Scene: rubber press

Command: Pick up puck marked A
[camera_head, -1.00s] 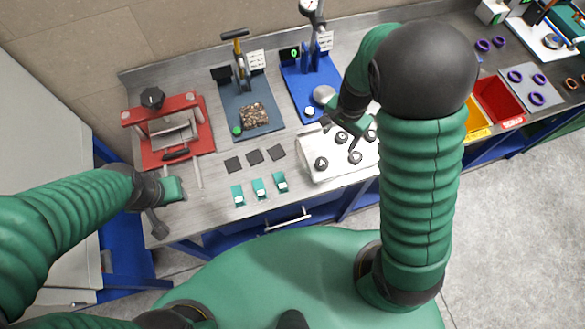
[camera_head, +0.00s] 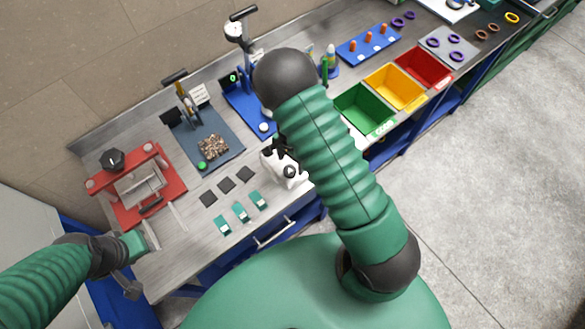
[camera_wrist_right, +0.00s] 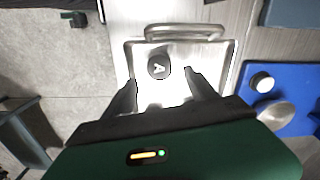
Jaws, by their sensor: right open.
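The puck marked A (camera_wrist_right: 159,66) is dark and round with a white letter, and lies on a white tray (camera_wrist_right: 226,68) with a metal handle. In the head view, the tray (camera_head: 268,165) is mostly behind my right arm, with one dark puck (camera_head: 290,171) showing whose letter I cannot read. My right gripper (camera_wrist_right: 160,84) is open, its fingers apart just short of puck A, with nothing visible between them. In the head view it is mostly hidden by my arm. My left gripper (camera_head: 143,245) is at the lower left, beside the red press.
The red press (camera_head: 135,185) stands at left. A blue board (camera_head: 250,108) with a gauge stand is behind the tray. Green (camera_head: 362,108), yellow (camera_head: 396,86) and red (camera_head: 425,66) bins stand to the right. Dark squares (camera_head: 227,185) and teal-green pieces (camera_head: 240,211) lie left of the tray.

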